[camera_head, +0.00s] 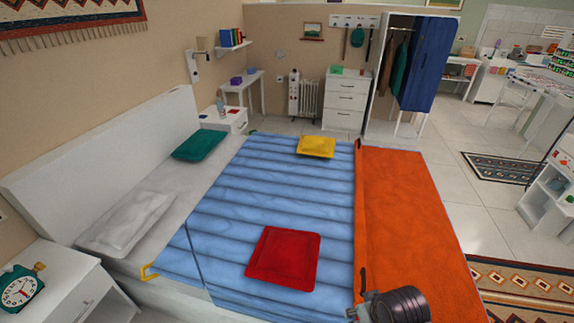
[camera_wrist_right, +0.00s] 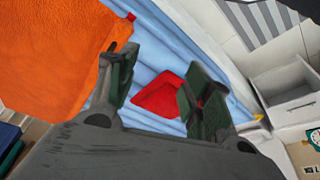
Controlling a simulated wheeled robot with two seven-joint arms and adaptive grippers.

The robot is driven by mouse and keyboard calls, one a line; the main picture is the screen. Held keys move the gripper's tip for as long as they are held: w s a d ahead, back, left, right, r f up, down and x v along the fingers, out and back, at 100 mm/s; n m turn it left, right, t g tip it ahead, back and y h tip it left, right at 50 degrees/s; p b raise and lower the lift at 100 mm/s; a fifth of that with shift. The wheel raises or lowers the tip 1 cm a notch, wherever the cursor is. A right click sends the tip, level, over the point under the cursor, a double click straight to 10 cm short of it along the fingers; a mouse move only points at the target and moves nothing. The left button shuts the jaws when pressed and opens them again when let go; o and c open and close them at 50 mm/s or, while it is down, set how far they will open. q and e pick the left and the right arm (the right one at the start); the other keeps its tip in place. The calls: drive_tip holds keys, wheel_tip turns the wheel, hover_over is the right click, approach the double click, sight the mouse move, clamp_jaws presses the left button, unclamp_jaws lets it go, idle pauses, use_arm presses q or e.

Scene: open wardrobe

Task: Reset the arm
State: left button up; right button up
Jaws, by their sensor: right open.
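My right gripper (camera_wrist_right: 157,75) is open in the right wrist view, its two dark fingers spread apart with nothing held between them. It is above the bed, and the red cushion (camera_wrist_right: 160,97) shows beyond the gap; no contact is visible. A dark cylindrical part of my arm (camera_head: 400,305) shows at the bottom of the head view, over the orange blanket (camera_head: 405,215). The gripper itself cannot be made out clearly there. My left gripper is not in view.
The bed has a blue ribbed cover (camera_head: 270,205), a red cushion (camera_head: 284,257), a yellow cushion (camera_head: 316,147) and a green pillow (camera_head: 199,145). A nightstand with a clock (camera_head: 20,288) stands at lower left. An open wardrobe (camera_head: 391,75) stands at the back.

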drive_tip(key=s+d+f+g, duration=0.1)
drive_tip(key=s+f, duration=0.1)
drive_tip(key=f, duration=1.4)
drive_tip(key=s+d+f, duration=0.1)
drive_tip(key=s+f, duration=0.2)
drive_tip(key=f, duration=1.3)
drive_tip(key=s+d+f, duration=0.2)
drive_tip(key=s+f, duration=0.7)
drive_tip(key=s, duration=0.2)
drive_tip(key=s+d+f+g, duration=0.1)
drive_tip(key=s+d+f, duration=0.1)
drive_tip(key=s+f, duration=0.8)
drive_tip(key=shift+s+f+g+h, duration=0.15)
drive_tip(key=shift+s+g+h, duration=0.15)
drive_tip(key=shift+s+h, duration=0.1)
